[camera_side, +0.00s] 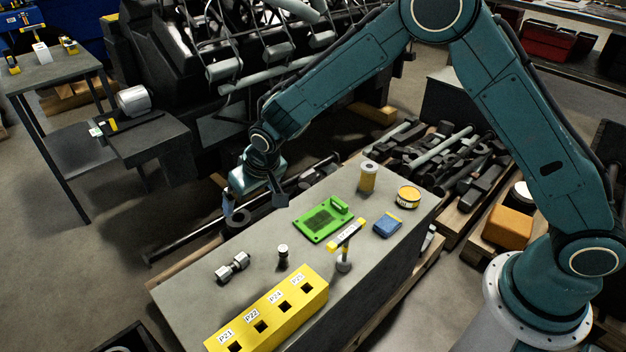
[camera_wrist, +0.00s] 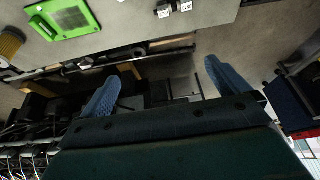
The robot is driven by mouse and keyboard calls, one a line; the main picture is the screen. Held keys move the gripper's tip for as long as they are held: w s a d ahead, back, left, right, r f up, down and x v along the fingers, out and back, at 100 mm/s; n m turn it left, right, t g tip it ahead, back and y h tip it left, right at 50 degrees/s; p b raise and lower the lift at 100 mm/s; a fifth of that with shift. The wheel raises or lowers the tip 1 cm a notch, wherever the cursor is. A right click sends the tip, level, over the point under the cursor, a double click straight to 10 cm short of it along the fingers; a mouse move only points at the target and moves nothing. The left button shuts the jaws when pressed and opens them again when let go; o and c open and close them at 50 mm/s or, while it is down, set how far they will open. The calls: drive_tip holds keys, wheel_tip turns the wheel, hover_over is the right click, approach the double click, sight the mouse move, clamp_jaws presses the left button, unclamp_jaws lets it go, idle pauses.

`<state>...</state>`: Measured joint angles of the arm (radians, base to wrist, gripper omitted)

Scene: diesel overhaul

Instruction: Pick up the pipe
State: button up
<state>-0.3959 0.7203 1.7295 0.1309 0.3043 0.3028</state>
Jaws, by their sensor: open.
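A short grey metal piece with thick ends (camera_side: 232,267) lies on the near left of the grey workbench (camera_side: 190,295); it is the most pipe-like loose part there, but I cannot tell for sure that it is the pipe. A small dark upright cylinder with a light top (camera_side: 283,256) stands to its right. My gripper (camera_side: 254,204) is open and empty near the bench's far left edge, apart from both parts. In the wrist view, my gripper's blue fingers (camera_wrist: 165,85) are spread wide with nothing between them. Two small light-and-dark parts (camera_wrist: 174,8) show at that view's top edge.
A yellow block with labelled square holes (camera_side: 268,316) sits at the bench front. A green tray (camera_side: 324,220), a yellow-ended T-shaped part (camera_side: 345,240), a blue box (camera_side: 387,225), a yellow tin (camera_side: 408,197) and a yellow filter (camera_side: 368,177) stand farther right. An engine (camera_side: 190,60) is behind.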

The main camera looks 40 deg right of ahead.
drive_tip(key=a+f, duration=0.2)
drive_tip(key=f, duration=0.5)
drive_tip(key=a+f, duration=0.3)
drive_tip(key=f, duration=0.4)
drive_tip(key=shift+w+a+f, duration=0.2)
drive_tip(key=shift+w+a, duration=0.05)
drive_tip(key=shift+w, duration=0.15)
drive_tip(key=shift+f, duration=0.1)
hover_over(232, 265)
drive_tip(key=s, duration=0.3)
drive_tip(key=shift+s+d+f, duration=0.1)
drive_tip(key=shift+d+f, duration=0.05)
drive_tip(key=shift+f, duration=3.7)
drive_tip(key=shift+w+x, duration=0.2)
drive_tip(key=shift+x, duration=2.35)
drive_tip(key=shift+r, duration=0.1)
